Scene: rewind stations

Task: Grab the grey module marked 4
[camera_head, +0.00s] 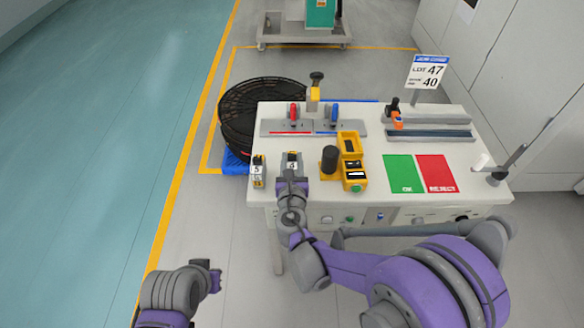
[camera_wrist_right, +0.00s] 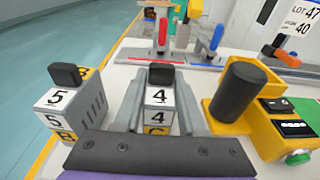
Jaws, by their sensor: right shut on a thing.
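The grey module marked 4 (camera_wrist_right: 158,96) stands upright on the white table, with a black knob on top and a yellow patch low on its front. It also shows in the head view (camera_head: 292,158). My right gripper (camera_wrist_right: 157,117) is around this module, its two fingers shut on the module's left and right sides. In the head view my right gripper (camera_head: 291,180) reaches in over the table's front edge. My left gripper (camera_head: 212,277) is low at the left, away from the table; its jaws are too small to read.
A module marked 5 (camera_wrist_right: 75,105) stands close on the left. A yellow device with a black cylinder (camera_wrist_right: 238,90) stands close on the right. Green (camera_head: 404,173) and red (camera_head: 436,173) pads lie farther right. A rail with red and blue clamps (camera_head: 310,127) lies behind.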

